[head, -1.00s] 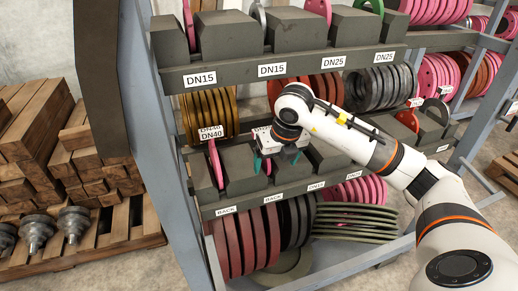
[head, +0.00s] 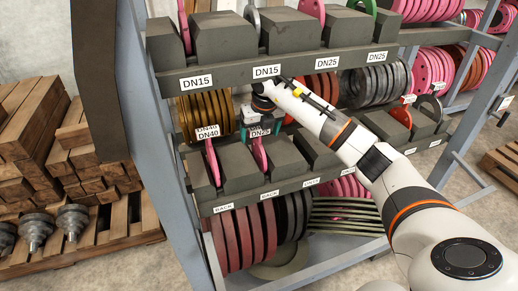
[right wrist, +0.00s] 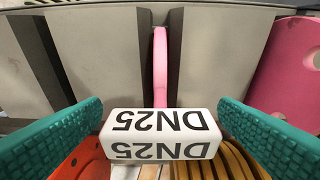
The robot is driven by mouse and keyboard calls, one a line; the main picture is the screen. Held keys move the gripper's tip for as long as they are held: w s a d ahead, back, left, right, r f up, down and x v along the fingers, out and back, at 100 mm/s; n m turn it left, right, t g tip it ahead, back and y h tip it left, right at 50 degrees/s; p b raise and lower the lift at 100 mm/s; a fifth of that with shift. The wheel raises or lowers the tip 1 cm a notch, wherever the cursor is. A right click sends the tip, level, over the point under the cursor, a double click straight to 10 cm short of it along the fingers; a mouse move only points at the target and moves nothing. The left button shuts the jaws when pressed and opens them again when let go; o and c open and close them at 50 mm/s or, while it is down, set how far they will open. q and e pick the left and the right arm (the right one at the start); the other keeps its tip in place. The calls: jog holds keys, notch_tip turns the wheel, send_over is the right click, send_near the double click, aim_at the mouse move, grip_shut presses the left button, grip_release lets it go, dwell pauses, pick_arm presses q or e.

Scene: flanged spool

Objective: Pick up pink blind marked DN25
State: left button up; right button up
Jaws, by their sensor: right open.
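The pink blind marked DN25 (head: 260,155) stands upright in a slot of the middle rack shelf. In the right wrist view the pink blind (right wrist: 160,60) shows edge-on between two grey blocks, with its white DN25 tag (right wrist: 160,135) in front of it, upside down. My right gripper (head: 262,128) is at the top of this blind. In the right wrist view the teal fingers of the right gripper (right wrist: 160,130) are open, one on each side of the tag, with gaps. My left gripper is not in view.
Another pink blind with a DN40 tag (head: 208,132) stands in the slot to the left. The upper shelf (head: 225,75) hangs close above my right gripper. Gold discs (head: 200,108) and orange discs (head: 318,88) are behind. Grey blocks (head: 240,170) flank the slots.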

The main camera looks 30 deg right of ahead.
aim_at(258, 137)
jog(key=shift+x, duration=1.55)
jog(key=shift+w, duration=0.2)
jog(key=c, duration=1.8)
jog(key=shift+w+d+r, duration=0.1)
jog(key=shift+r, duration=0.05)
